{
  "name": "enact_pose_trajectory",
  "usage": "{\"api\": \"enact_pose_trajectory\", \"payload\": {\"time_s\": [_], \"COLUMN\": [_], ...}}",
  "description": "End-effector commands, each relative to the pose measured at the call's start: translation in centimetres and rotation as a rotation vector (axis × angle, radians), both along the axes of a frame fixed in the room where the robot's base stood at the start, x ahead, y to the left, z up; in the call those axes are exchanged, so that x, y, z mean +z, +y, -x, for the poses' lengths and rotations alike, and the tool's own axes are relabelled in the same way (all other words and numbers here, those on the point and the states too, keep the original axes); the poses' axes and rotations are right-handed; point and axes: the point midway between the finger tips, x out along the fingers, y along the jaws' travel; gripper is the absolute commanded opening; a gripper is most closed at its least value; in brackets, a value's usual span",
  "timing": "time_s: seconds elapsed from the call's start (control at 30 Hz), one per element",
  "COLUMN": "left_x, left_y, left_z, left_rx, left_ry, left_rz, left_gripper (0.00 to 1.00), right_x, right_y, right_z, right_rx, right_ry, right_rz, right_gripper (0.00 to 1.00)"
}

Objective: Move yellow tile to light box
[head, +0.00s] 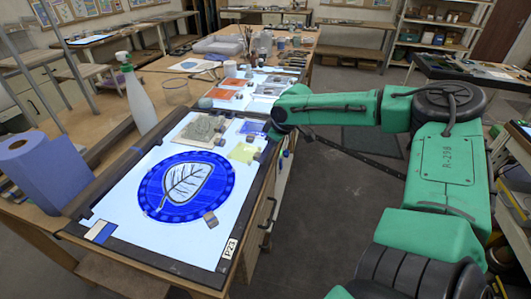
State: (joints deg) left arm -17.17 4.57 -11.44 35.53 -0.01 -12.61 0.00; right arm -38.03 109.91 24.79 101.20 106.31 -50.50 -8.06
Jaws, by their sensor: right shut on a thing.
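The light box (120,225) is a bright white panel in a dark frame on the near table. On it lies a round blue glass piece (153,187) with a pale leaf and dark veins. The yellow tile (243,152) is a pale, see-through square over the panel's far right part. My right gripper (262,139) is at the tile's far right side, shut on it. The fingertips are small and partly hidden, and I cannot tell whether the tile touches the panel. My left gripper is out of view.
A grey patterned tile (201,130) and a blue tile (252,127) lie close by. An orange tile (222,94) lies farther back. Floor is open at right.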

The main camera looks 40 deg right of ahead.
Motion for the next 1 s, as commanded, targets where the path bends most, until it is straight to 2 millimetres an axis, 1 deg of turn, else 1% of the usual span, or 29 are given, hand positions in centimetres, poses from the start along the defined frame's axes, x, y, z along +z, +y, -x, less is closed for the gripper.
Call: {"api": "enact_pose_trajectory", "payload": {"time_s": [0.63, 0.67, 0.7, 0.73, 1.0], "left_x": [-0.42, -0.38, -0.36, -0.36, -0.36], "left_y": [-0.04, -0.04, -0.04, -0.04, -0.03], "left_z": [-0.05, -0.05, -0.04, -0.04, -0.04], "left_rx": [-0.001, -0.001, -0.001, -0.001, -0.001], "left_ry": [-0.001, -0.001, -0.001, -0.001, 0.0], "left_rz": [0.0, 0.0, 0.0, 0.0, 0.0], "left_gripper": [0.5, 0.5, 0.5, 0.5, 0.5], "right_x": [-0.46, -0.41, -0.4, -0.4, -0.42], "right_y": [0.01, 0.01, 0.01, 0.01, 0.0], "right_z": [-0.01, -0.02, -0.01, -0.01, 0.02], "right_rx": [0.0, 0.0, 0.0, 0.0, 0.0], "right_ry": [0.0, 0.0, 0.0, 0.0, 0.001], "right_rz": [0.0, 0.0, 0.0, 0.0, 0.0], "right_gripper": [0.0, 0.39, 0.54, 0.66, 0.66]}}
